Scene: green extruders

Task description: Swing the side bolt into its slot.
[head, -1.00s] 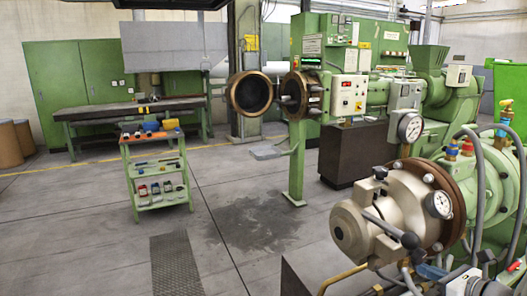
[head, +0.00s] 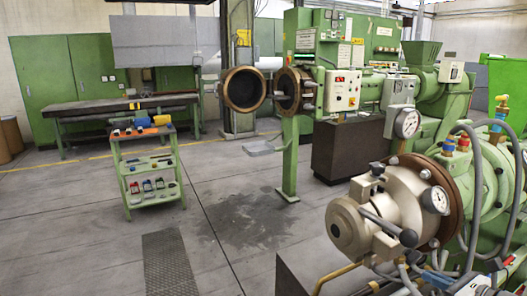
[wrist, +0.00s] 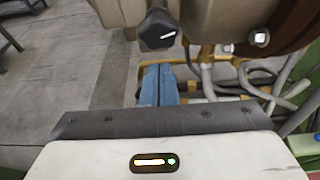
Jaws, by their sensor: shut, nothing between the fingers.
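A beige machine head (head: 350,225) with a dark red flange (head: 447,190) fills the lower right of the head view. A rod with a dark knob (head: 405,237) sticks out from its side and looks like the side bolt; its slot cannot be made out. The same dark knob (wrist: 158,30) appears at the top of the wrist view, beyond my fingers. My gripper (wrist: 158,70) has its two blue fingers together, empty, below and apart from the knob. In the head view my gripper (head: 430,276) is partly hidden at the bottom right, below the knob.
Grey hoses and yellow pipes (wrist: 205,75) lie close beyond and right of my fingers. A pressure gauge (head: 437,200) is on the head. A green trolley (head: 150,165) stands on open floor at left; a second extruder (head: 300,90) stands behind.

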